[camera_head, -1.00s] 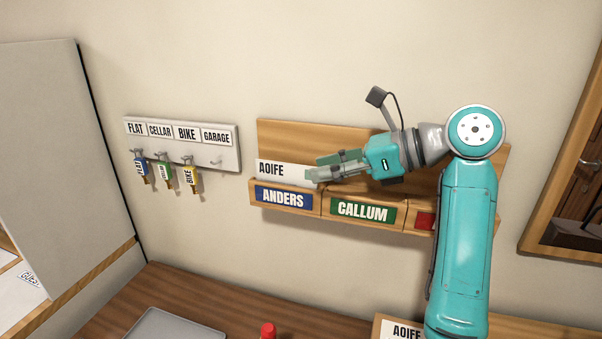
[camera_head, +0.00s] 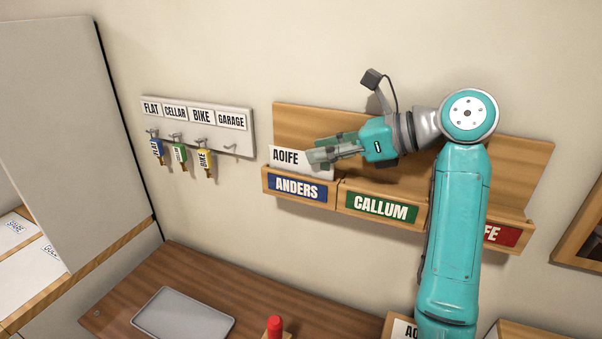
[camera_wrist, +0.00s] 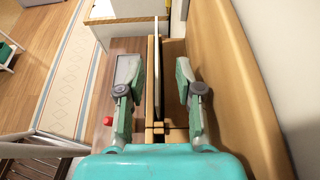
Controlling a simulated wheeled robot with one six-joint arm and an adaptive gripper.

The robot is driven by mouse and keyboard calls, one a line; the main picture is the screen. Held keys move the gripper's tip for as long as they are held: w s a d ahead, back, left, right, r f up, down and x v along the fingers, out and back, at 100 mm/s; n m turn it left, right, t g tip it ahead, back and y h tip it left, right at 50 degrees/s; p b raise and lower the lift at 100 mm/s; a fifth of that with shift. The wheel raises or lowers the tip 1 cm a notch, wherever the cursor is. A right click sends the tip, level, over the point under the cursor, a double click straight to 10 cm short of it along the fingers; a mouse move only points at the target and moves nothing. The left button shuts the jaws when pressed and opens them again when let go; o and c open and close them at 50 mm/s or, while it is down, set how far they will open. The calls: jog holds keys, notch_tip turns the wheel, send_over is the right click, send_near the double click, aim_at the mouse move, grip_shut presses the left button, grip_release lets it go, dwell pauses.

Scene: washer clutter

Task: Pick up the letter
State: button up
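The white letter marked AOIFE (camera_head: 287,157) stands upright in the rack compartment labelled ANDERS (camera_head: 297,188). My gripper (camera_head: 318,153) reaches in from the right, over the letter's right part, which it partly hides in the head view. In the wrist view my gripper (camera_wrist: 156,72) is open, with one finger on each side of the letter's thin edge (camera_wrist: 157,55). Gaps show between the fingers and the letter, so it is not clamped.
The compartment labelled CALLUM (camera_head: 381,206) is beside ANDERS, and a red-labelled one (camera_head: 500,235) is partly behind my arm. A key rack (camera_head: 197,116) hangs left. Below, a grey tray (camera_head: 183,314) and a red object (camera_head: 274,327) are on the wooden surface.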

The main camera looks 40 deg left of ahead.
aim_at(300, 157)
jog(key=x, duration=0.5)
jog(key=shift+s+d+f, duration=0.1)
jog(key=shift+s+f, duration=0.05)
jog(key=shift+s, duration=0.05)
jog(key=shift+c, duration=0.2)
grip_shut()
